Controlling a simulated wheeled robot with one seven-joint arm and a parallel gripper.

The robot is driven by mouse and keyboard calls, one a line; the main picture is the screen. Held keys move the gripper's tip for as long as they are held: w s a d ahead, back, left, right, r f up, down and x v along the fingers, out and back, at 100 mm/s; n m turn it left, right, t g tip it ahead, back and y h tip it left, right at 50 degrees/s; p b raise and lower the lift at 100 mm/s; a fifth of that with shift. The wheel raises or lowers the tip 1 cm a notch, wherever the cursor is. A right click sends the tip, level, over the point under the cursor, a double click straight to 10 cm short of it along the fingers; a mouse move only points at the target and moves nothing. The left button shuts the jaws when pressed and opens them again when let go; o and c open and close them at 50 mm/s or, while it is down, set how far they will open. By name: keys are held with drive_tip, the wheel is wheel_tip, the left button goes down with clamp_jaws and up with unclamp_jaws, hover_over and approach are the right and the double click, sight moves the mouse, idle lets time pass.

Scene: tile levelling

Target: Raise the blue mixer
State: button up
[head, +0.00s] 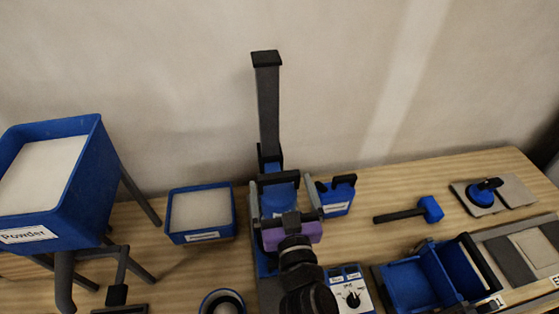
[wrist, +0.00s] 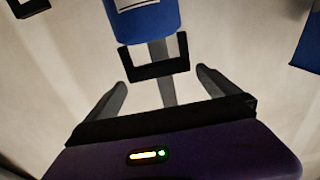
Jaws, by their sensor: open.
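The blue mixer has a tall dark column (head: 268,110) with a black cap at the back middle of the table. Its blue head (head: 280,200) sits low on the column, partly hidden by my arm. In the wrist view the mixer's blue body (wrist: 145,20) is at the top, with a black U-shaped handle (wrist: 155,70) below it. My gripper (wrist: 163,77), with a purple body, is open and empty. Its two fingers point at the handle, one toward each side, with the handle just at or beyond the tips. I cannot tell whether they touch.
A blue powder hopper (head: 85,205) stands on legs at left. A blue tray of white powder (head: 201,222) is left of the mixer. A control box with a knob (head: 352,298), a blue container (head: 337,200), a mallet (head: 430,209) and a blue bin (head: 415,285) are at right.

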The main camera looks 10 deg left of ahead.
drive_tip(key=p+x, duration=0.1)
drive_tip(key=x, duration=0.6)
